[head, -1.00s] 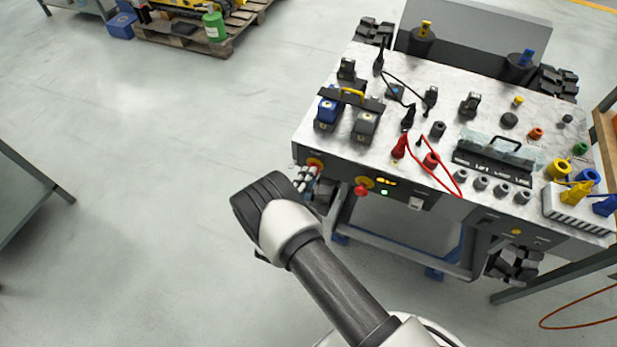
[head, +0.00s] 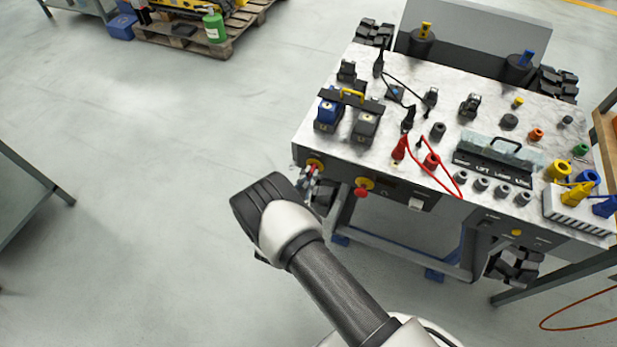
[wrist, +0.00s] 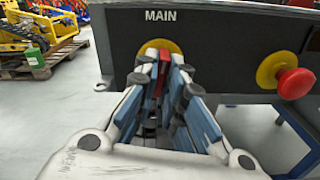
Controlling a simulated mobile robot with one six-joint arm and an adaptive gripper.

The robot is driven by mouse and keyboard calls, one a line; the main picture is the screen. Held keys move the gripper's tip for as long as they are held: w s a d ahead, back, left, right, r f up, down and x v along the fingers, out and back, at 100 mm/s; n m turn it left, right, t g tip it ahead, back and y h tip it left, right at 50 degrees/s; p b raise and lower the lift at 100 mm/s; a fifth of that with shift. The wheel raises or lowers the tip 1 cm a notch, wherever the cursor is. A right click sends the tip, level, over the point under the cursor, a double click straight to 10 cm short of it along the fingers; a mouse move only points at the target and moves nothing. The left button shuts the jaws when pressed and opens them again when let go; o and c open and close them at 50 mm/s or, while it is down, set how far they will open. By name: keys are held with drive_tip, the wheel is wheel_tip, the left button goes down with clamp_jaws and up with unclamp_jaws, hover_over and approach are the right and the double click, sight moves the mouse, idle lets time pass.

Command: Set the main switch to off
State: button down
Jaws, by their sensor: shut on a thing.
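The main switch (wrist: 161,62) is a red handle on a round yellow plate, under the word MAIN on the dark front panel in the wrist view. Its yellow and red also show at the left of the carrier's front in the head view (head: 315,163). My gripper (wrist: 160,82) is shut on the red handle, one finger on each side. The handle looks upright in the wrist view, and the fingers hide part of it. In the head view my gripper (head: 311,181) is at the panel's left end. The panel's indicator lights are dark.
A red mushroom button (wrist: 295,83) on a yellow plate is just right of the main switch, also in the head view (head: 362,190). A white rocker (head: 415,204) is farther right. Cables and plugs crowd the carrier's top (head: 450,130).

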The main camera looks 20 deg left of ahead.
drive_tip(key=shift+n, duration=1.1)
drive_tip(key=c, duration=1.7)
unclamp_jaws()
drive_tip(key=s, duration=0.8)
drive_tip(key=s+a, duration=0.1)
drive_tip(key=s, duration=0.3)
